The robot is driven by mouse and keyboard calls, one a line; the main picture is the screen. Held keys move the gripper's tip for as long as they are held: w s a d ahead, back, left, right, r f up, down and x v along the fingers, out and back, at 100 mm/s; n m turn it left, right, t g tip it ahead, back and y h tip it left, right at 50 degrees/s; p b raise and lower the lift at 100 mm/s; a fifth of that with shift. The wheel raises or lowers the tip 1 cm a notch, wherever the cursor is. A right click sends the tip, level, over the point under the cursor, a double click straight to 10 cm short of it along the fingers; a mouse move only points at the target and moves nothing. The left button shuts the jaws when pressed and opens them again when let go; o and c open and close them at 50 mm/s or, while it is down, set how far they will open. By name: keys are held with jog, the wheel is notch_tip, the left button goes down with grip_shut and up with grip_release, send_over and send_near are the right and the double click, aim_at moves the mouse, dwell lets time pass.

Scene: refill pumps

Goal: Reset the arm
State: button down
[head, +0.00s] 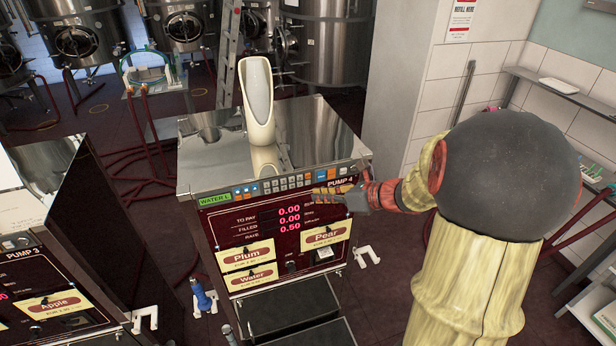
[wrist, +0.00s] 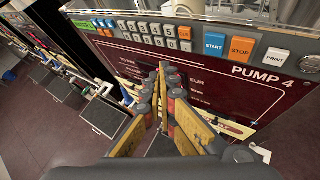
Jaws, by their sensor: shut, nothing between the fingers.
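My gripper (head: 333,193) is at the front of Pump 4 (head: 335,130), just below the right end of its button row. In the wrist view my gripper (wrist: 163,72) has its fingers together with nothing between them. The fingertips are in front of the dark red panel (wrist: 235,95); I cannot tell whether they touch it. In the wrist view the blue START button (wrist: 214,44), orange STOP button (wrist: 242,49) and white PRINT button (wrist: 276,57) are above and right of the fingertips. My arm reaches in from the right in the head view.
A cream scoop-shaped vessel (head: 257,95) stands on Pump 4's metal top. Pump 3 (head: 60,270) is at the left. Steel tanks (head: 325,45) and a ladder (head: 228,50) are behind. A blue nozzle (head: 203,297) hangs at Pump 4's left side. Shelves (head: 565,95) line the right wall.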

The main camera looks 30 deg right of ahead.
jog(key=shift+s+a, duration=0.15)
jog(key=shift+s, duration=0.3)
jog(key=s+a+f+n+g+h+b, duration=0.25)
jog(key=s+a+f+n+b, duration=0.2)
jog(key=s+n, duration=0.4)
jog(key=s+a+f+n+g+h+b, duration=0.1)
jog(key=s+a+f+n+g+b, duration=0.3)
jog(key=n, duration=0.7)
jog(key=s+a+f+n+g+h+b, duration=0.2)
jog(key=s+a+f+n+b, duration=0.3)
jog(key=s+n, duration=0.4)
jog(key=a+n+t+b, duration=0.2)
jog(key=a+n+b, duration=0.3)
jog(key=b, duration=0.3)
jog(key=shift+a+f+t+b, duration=0.15)
jog(key=shift+a+t+b, duration=0.2)
jog(key=shift+a, duration=0.35)
